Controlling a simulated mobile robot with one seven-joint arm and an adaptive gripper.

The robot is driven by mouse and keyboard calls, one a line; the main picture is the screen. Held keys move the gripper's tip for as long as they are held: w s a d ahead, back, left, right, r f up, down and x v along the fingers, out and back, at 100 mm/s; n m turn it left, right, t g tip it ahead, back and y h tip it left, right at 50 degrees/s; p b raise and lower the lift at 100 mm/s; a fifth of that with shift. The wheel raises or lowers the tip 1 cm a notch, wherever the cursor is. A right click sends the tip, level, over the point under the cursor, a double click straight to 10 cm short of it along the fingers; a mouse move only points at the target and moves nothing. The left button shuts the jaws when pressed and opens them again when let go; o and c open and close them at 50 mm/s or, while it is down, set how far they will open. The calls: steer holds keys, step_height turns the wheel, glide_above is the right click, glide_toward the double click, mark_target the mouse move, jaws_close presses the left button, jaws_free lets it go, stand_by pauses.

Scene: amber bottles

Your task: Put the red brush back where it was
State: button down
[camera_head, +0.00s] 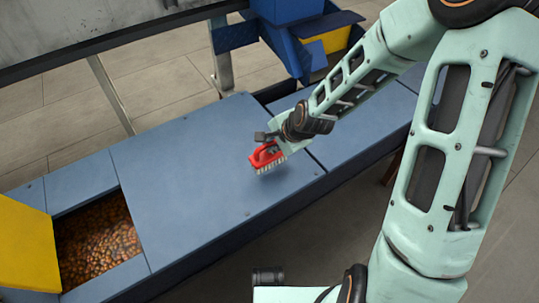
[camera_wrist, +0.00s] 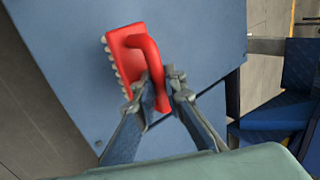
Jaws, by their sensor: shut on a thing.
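The red brush (camera_head: 267,157) has a looped handle and pale bristles. In the head view it is at the end of my arm, over the blue panel (camera_head: 190,170), bristles facing down. In the wrist view the red brush (camera_wrist: 135,60) shows from above, with the bristles along its left edge. My gripper (camera_wrist: 163,90) is shut on the brush's handle. In the head view my gripper (camera_head: 268,137) partly hides behind the wrist. I cannot tell whether the bristles touch the panel or hang just above it.
An opening with many small brown pieces (camera_head: 97,240) lies at the left, beside a yellow panel (camera_head: 27,243). A blue chute structure (camera_head: 285,30) and a yellow bin (camera_head: 328,40) stand at the back. A grey beam (camera_head: 110,40) crosses the upper left. The panel around the brush is clear.

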steer(key=shift+w+a+f+b, duration=0.15)
steer(key=shift+w+f+b, duration=0.15)
steer(key=shift+f+b, duration=0.2)
steer(key=shift+w+f+b, duration=0.1)
steer(key=shift+f+b, duration=1.3)
steer(key=shift+f, duration=0.05)
steer(key=shift+f, duration=0.15)
steer(key=c, duration=2)
jaws_free()
steer(key=shift+p+v, duration=3.45)
steer(key=shift+v, duration=2.7)
steer(key=shift+w+a, duration=0.1)
